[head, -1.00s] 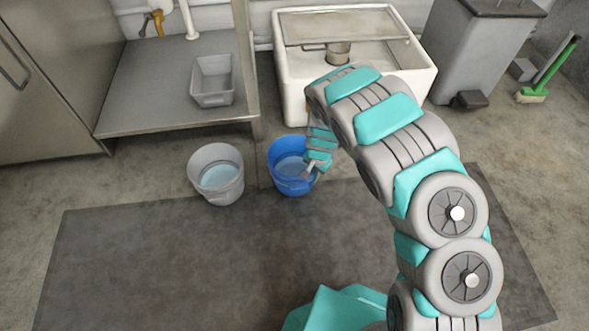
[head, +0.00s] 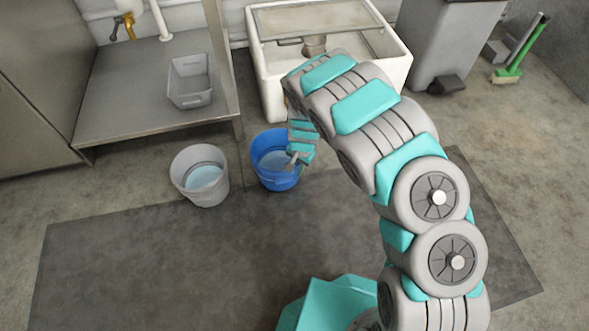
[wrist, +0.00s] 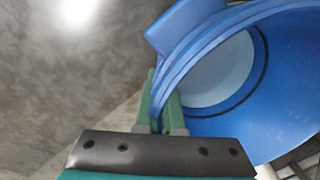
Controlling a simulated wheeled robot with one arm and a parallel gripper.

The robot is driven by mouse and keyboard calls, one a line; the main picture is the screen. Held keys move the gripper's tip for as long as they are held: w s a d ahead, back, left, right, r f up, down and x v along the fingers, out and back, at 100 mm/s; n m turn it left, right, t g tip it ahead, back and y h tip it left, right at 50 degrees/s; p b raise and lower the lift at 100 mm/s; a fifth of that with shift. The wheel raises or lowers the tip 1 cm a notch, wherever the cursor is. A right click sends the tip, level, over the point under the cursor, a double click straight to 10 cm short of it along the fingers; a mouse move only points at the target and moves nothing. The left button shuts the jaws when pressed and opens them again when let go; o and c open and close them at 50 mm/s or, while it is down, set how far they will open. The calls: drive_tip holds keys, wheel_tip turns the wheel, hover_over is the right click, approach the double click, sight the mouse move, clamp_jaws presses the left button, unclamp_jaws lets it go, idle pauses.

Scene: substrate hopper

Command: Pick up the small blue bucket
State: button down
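The small blue bucket (head: 265,178) stands on the floor in front of the white basin, with pale bluish content inside. In the wrist view its wall and rim (wrist: 215,110) fill the right half. My gripper (head: 296,160) is at the bucket's right rim. In the wrist view the green fingers (wrist: 161,108) sit on either side of the rim, close together, with the rim pinched between them. The right finger lies partly inside the bucket. The fingertips are partly hidden by the rim.
A grey bucket (head: 207,192) with similar content stands just left. A metal counter (head: 150,118) with a grey tub (head: 190,98) is behind it. The white basin (head: 275,95) is close behind the blue bucket. A dark mat (head: 150,250) lies clear in front.

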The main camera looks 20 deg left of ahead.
wheel_tip(320, 180, up, 3)
drive_tip(key=shift+w+a+r, duration=0.1)
drive_tip(key=s+d+p, duration=0.1)
drive_tip(key=s+d, duration=0.9)
drive_tip(key=d, duration=0.2)
drive_tip(key=shift+s+d+r, duration=0.15)
drive_tip(key=shift+d+r, duration=0.1)
drive_tip(key=shift+r, duration=0.2)
